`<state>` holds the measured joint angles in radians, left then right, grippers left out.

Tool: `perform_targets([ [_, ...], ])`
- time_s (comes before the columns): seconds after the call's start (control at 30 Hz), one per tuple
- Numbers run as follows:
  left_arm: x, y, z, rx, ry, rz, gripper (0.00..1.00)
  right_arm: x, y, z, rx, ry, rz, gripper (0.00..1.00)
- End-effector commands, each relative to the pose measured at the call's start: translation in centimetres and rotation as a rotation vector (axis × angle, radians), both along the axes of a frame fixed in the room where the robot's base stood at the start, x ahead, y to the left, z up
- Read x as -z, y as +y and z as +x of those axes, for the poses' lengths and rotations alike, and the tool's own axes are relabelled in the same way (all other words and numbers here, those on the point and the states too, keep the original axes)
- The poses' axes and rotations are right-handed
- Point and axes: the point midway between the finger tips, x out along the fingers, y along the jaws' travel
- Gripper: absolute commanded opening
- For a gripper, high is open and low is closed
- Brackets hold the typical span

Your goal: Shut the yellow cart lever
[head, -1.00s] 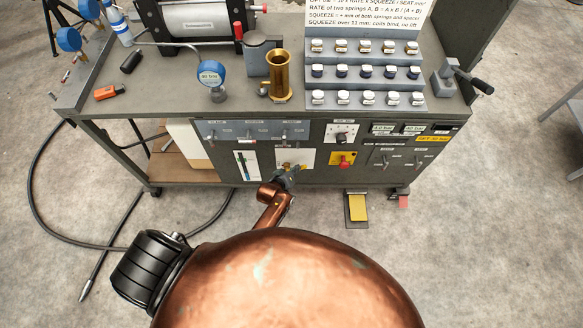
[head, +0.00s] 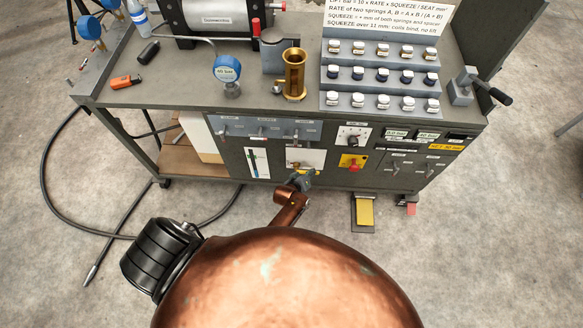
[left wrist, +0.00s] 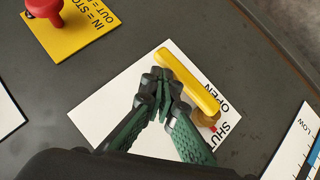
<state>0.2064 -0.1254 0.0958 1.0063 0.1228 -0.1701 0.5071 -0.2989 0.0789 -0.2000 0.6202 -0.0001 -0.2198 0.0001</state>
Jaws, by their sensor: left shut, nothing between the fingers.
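The yellow lever (left wrist: 188,80) lies slantwise across a white plate (left wrist: 95,112) on the cart's dark front panel. A brass part (left wrist: 207,119) shows under its lower right end. The plate reads OPEN beside the lever and SHUT further to the lower right. My left gripper (left wrist: 160,82) has its dark green fingers shut together, empty, right beside the lever's upper left half; I cannot tell if they touch it. In the head view the left gripper (head: 303,179) is small in front of the plate (head: 306,155), and the lever is hard to make out. My right gripper is not in view.
A red knob (left wrist: 45,8) on a yellow plate sits near the lever; it also shows in the head view (head: 353,163). A yellow pedal (head: 365,211) is at floor level. The cart top holds a brass cup (head: 294,75) and a gauge (head: 227,69). A hose (head: 45,165) lies on the floor.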

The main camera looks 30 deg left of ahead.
Motion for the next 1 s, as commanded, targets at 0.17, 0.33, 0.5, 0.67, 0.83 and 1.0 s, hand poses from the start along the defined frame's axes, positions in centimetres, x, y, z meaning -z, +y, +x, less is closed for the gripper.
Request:
perform_targets([
  [0.17, 0.0, -0.1, 0.0, 0.0, 0.0, 0.0, 0.0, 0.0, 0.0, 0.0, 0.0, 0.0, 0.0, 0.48],
  [0.33, 0.0, -0.1, 0.0, 0.0, 0.0, 0.0, 0.0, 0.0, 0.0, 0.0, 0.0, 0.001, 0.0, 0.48],
  [0.5, 0.0, 0.0, -0.1, -0.001, 0.0, -0.001, 0.0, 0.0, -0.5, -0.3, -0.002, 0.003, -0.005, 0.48],
  [0.67, -0.5, 0.0, -1.0, -0.001, 0.001, -0.002, 0.0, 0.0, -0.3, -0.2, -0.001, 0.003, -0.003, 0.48],
  [0.83, -0.5, 0.4, -4.3, -0.001, 0.004, 0.0, 0.0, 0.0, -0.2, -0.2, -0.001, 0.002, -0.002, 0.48],
  [1.0, -0.5, 0.9, -8.1, -0.001, 0.003, 0.001, 0.0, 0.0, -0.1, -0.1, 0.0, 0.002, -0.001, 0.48],
])
